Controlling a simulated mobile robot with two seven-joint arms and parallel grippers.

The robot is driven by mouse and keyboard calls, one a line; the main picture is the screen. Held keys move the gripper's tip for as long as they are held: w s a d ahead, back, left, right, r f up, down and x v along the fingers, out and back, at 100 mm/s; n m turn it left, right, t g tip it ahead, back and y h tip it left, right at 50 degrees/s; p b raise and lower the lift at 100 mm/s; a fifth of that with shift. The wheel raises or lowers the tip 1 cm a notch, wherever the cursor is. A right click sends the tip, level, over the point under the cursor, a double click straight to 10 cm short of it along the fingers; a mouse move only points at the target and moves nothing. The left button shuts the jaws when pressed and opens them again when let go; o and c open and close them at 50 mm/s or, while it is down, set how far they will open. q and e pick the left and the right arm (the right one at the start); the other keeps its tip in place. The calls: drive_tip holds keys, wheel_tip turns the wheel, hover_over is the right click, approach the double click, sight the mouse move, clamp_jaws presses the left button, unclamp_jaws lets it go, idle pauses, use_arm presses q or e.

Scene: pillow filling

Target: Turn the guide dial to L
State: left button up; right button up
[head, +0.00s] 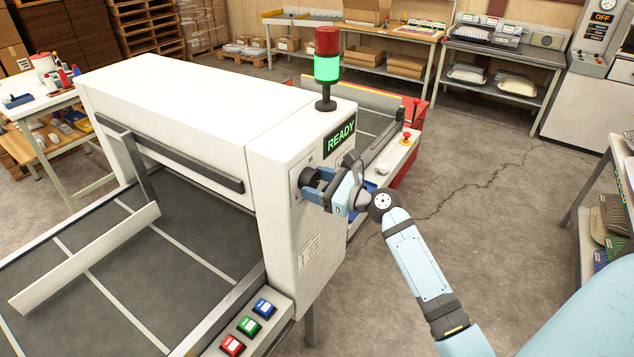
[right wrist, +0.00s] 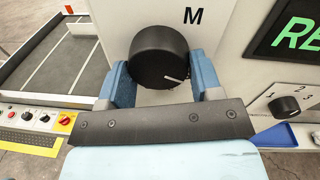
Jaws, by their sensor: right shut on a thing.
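The guide dial (right wrist: 158,55) is a round black knob on the white machine's end panel. Its white pointer line points to the right in the right wrist view, slightly downward. The letter M (right wrist: 190,16) shows above and right of the dial; I see no L, and part of the panel is behind my fingers. My right gripper (head: 318,187) is at the panel, with its blue fingers on both sides of the dial, shut on it. My left gripper is not in view.
A lit READY display (head: 341,136) is beside the dial. A smaller numbered knob (right wrist: 287,107) sits lower right in the wrist view. A lamp tower (head: 327,68) glows green. Coloured buttons (head: 249,326) are at the machine's front corner. Open floor lies right of the machine.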

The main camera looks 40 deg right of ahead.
drive_tip(key=n, duration=0.6)
drive_tip(key=shift+d, duration=0.1)
drive_tip(key=n+h+b, duration=0.1)
drive_tip(key=n, duration=0.5)
drive_tip(key=shift+r, duration=0.15)
drive_tip(key=n, duration=0.6)
drive_tip(key=shift+r+h, duration=0.15)
drive_tip(key=shift+h, duration=0.15)
drive_tip(key=n, duration=0.5)
drive_tip(key=shift+r+t, duration=0.1)
drive_tip(key=shift+t, duration=0.3)
drive_tip(key=n, duration=0.6)
drive_tip(key=shift+s+a+t+h+p, duration=0.1)
drive_tip(key=shift+a+t+h+p, duration=0.2)
drive_tip(key=shift+p, duration=0.1)
drive_tip(key=n, duration=0.6)
drive_tip(key=shift+n, duration=0.4)
drive_tip(key=n, duration=0.3)
drive_tip(key=n+y, duration=0.1)
drive_tip(key=n, duration=0.2)
drive_tip(key=shift+s+a+f+n, duration=0.1)
drive_tip(key=shift+a+f+n, duration=0.1)
drive_tip(key=shift+n, duration=0.2)
drive_tip(key=n+b, duration=0.1)
drive_tip(key=n, duration=0.4)
drive_tip(key=shift+f+n, duration=0.1)
drive_tip(key=shift+n, duration=0.3)
drive_tip(key=shift+y+b, duration=0.3)
drive_tip(key=shift+y, duration=0.1)
